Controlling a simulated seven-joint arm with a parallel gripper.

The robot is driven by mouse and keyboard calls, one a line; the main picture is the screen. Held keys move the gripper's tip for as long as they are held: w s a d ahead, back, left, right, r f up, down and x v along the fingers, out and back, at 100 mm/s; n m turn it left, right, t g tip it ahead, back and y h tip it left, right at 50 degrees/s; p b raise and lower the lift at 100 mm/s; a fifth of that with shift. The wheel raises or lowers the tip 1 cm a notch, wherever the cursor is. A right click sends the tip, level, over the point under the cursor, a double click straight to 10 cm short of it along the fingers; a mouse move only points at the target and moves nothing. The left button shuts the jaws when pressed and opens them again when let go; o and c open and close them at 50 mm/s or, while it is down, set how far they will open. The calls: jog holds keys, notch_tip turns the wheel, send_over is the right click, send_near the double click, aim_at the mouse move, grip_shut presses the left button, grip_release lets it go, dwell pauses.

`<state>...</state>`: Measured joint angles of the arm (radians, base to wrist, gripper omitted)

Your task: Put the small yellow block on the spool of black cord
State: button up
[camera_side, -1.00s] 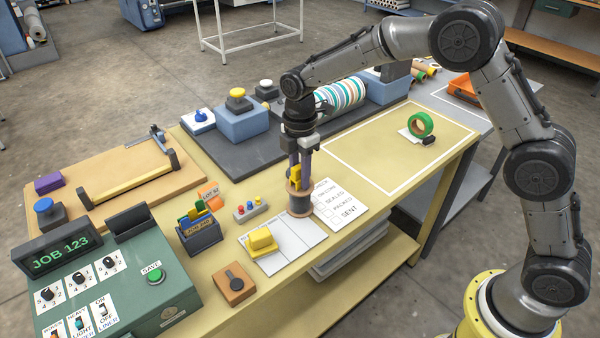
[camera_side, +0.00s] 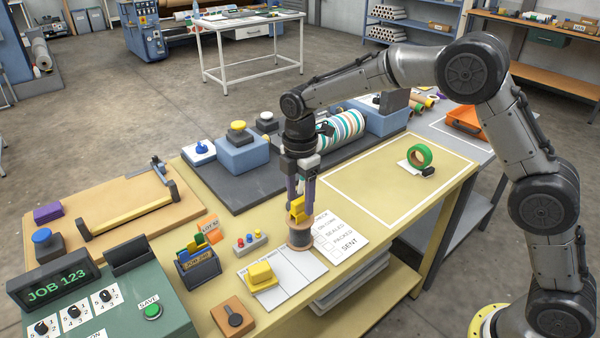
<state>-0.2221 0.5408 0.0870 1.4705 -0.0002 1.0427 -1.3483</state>
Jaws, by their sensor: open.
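The small yellow block (camera_side: 297,212) sits on top of the spool of black cord (camera_side: 300,238), which stands upright at the left edge of a printed checklist sheet. My gripper (camera_side: 301,203) is open, directly above the spool. Its purple fingers point down around the upper part of the block. The fingertips partly overlap the block in this view, so I cannot tell whether they touch it.
A larger yellow object (camera_side: 262,277) lies on a white sheet to the left of the spool. The white-outlined mat area (camera_side: 380,180) to the right is mostly clear.

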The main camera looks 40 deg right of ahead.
aim_at(302, 200)
notch_tip(302, 200, up, 9)
jog(key=shift+f, duration=0.15)
jog(key=s+d+r+m+t, duration=0.2)
jog(key=s+d+r+m, duration=0.25)
jog(key=s, duration=0.35)
jog(key=s+d+r+m+t, duration=0.1)
jog(key=s+d+r+m, duration=0.3)
jog(key=s, duration=0.4)
jog(key=s+d+f+m+t, duration=0.1)
jog(key=s+f+m, duration=0.1)
jog(key=s+m, duration=0.2)
jog(key=s+d+f+m+t, duration=0.1)
jog(key=s+f+m, duration=0.2)
jog(key=s, duration=0.8)
jog(key=shift+s+d+m+t, duration=0.15)
jog(key=shift+s+m+t, duration=0.15)
jog(key=shift+m, duration=0.95)
